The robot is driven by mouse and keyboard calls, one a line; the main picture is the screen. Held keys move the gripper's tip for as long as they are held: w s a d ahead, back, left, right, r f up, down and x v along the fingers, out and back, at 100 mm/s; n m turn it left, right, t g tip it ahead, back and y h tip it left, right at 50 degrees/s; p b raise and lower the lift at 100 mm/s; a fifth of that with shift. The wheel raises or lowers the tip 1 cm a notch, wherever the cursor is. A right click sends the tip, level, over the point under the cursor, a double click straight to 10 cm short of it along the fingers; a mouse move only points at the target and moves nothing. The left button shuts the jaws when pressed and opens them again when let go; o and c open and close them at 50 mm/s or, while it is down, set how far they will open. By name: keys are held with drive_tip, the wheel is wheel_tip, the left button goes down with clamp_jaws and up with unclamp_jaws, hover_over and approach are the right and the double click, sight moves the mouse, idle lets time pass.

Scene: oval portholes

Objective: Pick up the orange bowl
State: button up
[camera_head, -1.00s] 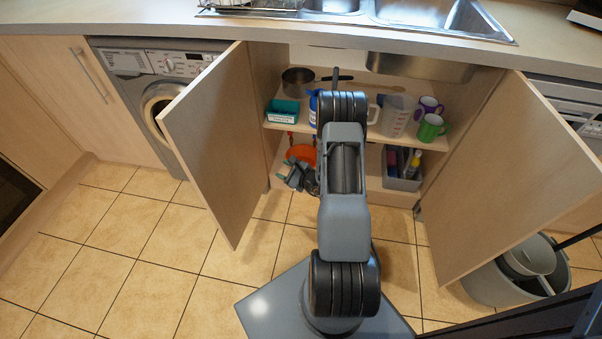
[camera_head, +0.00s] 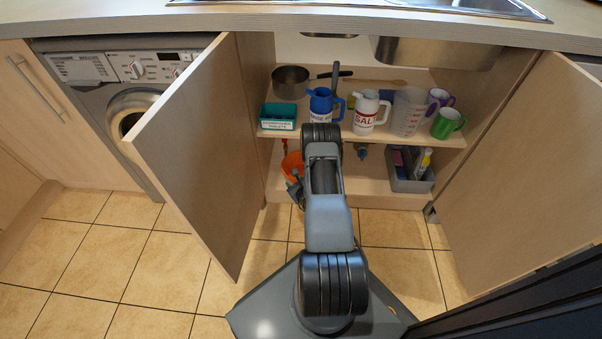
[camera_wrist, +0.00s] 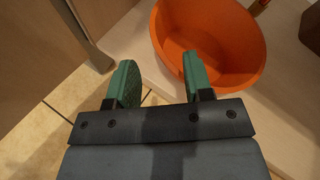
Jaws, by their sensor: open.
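The orange bowl (camera_wrist: 235,45) sits upright on the cabinet's bottom shelf in the wrist view, ahead of my gripper and to its right. It looks empty. In the head view only part of the orange bowl (camera_head: 291,165) shows, because my arm hides the rest. My gripper (camera_wrist: 158,78) is open with nothing between its green-padded fingers. The right finger overlaps the bowl's near rim in the picture; I cannot tell whether it touches. In the head view my gripper is mostly hidden beside my arm.
Open cabinet doors stand left (camera_head: 195,150) and right (camera_head: 525,180). The upper shelf above the bowl holds a pan (camera_head: 291,79), a teal box (camera_head: 278,116), jugs and mugs. A grey bin (camera_head: 410,172) stands right on the bottom shelf. The tiled floor in front is clear.

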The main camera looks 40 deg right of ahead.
sight(286, 173)
drive_tip(key=b+x, duration=0.3)
drive_tip(key=x, duration=0.3)
drive_tip(key=shift+f, duration=0.15)
drive_tip(key=shift+w+d+f+b, duration=0.15)
drive_tip(key=shift+w+b, duration=0.15)
drive_tip(key=shift+w, duration=0.3)
clamp_jaws()
